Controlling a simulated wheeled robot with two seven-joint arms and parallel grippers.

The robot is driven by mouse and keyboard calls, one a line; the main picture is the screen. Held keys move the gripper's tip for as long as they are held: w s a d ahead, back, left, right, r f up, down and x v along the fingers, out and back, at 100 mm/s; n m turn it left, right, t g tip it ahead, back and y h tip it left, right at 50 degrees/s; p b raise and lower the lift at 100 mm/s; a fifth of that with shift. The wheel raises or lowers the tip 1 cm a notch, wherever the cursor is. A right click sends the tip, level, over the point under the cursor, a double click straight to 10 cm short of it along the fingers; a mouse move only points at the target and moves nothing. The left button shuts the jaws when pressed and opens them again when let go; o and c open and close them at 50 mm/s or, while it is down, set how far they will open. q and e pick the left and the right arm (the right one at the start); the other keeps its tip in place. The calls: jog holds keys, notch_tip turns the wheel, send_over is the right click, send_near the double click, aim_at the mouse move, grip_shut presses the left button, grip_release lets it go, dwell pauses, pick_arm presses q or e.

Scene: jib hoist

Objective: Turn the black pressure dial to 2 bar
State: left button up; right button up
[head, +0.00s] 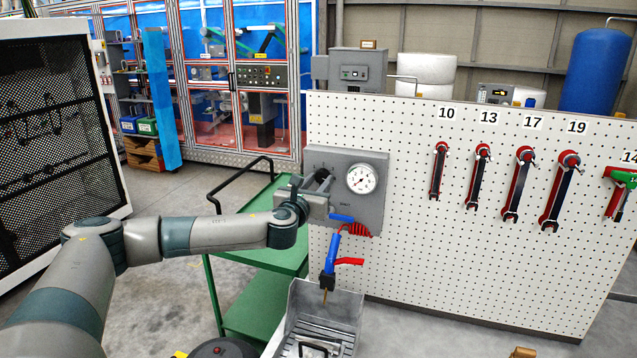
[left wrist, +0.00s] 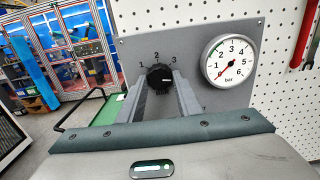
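The black pressure dial (left wrist: 160,77) sits on a grey panel (left wrist: 118,72) with the marks 1, 2 and 3 above it. A small pale mark shows on its face, but its exact setting is too small to read. In the head view the dial (head: 321,174) is just above and beyond my left gripper (head: 318,190). In the left wrist view the two fingers of my left gripper (left wrist: 162,92) stand apart, pointing at the dial, one on each side of it. I cannot tell whether they touch it. My right gripper is not in view.
A round white gauge (head: 361,179), marked in bar, is right of the dial; its red needle points low left. A blue air gun (head: 331,254) with a red hose hangs below. A green cart (head: 255,255) stands left, and wrenches (head: 517,183) hang on the white pegboard (head: 425,250).

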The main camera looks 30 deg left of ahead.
pick_arm(q)
jog(key=shift+c, duration=0.3)
jog(key=shift+f+n+b, duration=0.15)
jog(key=shift+n+b, duration=0.15)
jog(key=n+b, duration=0.2)
jog(key=n, duration=0.1)
jog(key=shift+f, duration=0.1)
jog(key=n+b, duration=0.2)
jog(key=n, duration=0.3)
jog(key=shift+d+n+b, duration=0.1)
jog(key=shift+n+b, duration=0.3)
jog(key=n+b, duration=0.2)
jog(key=n, duration=0.6)
jog(key=n+b, duration=0.1)
jog(key=n, duration=0.1)
jog(key=shift+r, duration=0.3)
jog(key=shift+n, duration=0.3)
jog(key=o, duration=1)
